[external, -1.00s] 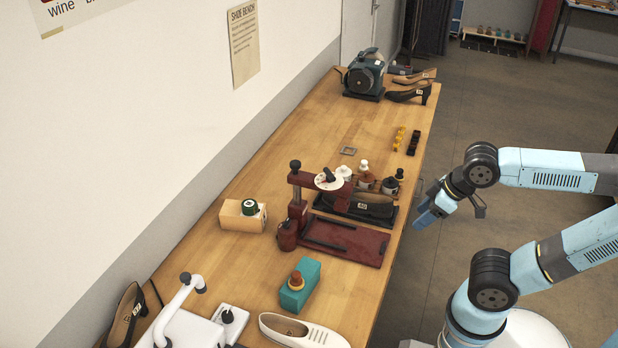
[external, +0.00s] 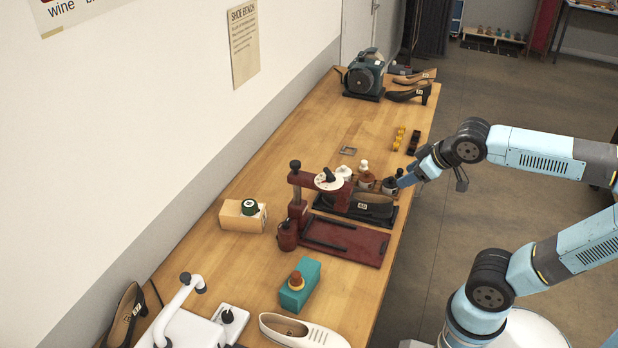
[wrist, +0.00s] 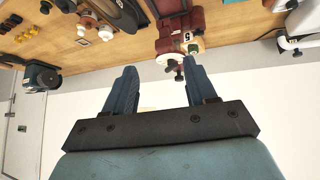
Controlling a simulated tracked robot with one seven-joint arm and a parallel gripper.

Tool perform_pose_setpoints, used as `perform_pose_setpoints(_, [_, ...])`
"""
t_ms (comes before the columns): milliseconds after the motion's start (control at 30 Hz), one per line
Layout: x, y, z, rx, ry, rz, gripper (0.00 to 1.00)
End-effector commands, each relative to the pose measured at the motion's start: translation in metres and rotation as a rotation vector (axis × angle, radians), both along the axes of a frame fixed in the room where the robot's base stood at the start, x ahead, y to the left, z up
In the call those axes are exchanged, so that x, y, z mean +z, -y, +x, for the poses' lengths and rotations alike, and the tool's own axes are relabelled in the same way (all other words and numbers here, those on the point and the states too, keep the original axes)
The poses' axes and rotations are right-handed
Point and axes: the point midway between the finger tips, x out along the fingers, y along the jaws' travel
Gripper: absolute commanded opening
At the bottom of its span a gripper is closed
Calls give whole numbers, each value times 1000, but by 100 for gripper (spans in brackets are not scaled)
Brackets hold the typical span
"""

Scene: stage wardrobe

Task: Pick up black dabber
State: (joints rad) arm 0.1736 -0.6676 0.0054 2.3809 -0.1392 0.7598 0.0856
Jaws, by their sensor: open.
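The black dabber (external: 398,173) is the dark knob on a small dark bottle (external: 388,187) at the bench's right edge, behind the shoe press. A dark knob at the upper left of the wrist view (wrist: 45,7) appears to be it. My gripper (external: 405,182) is beside the bottle on its right, close to it in the picture; I cannot tell whether they touch. In the wrist view, my gripper (wrist: 159,70) has its two fingers apart with nothing between them. The black dabber is off to their upper left there.
A bottle with a white dabber (external: 364,165) stands just left of the black one. The red shoe press (external: 340,243) with a dark shoe (external: 374,206) is in front. The bench (external: 290,160) has bare wood toward the wall.

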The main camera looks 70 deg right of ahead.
Motion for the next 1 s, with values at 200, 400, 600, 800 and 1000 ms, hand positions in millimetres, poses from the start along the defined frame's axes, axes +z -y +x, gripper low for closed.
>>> perform_pose_setpoints(200, [10, 67, 35, -142, 132, -98, 56])
perform_pose_setpoints(400, [23, 134, 58, -237, 263, -196, 56])
perform_pose_setpoints(600, [32, 197, 69, -289, 378, -280, 56])
perform_pose_setpoints(800, [36, 253, 69, -303, 482, -340, 56])
perform_pose_setpoints(1000, [34, 302, 59, -289, 571, -371, 56])
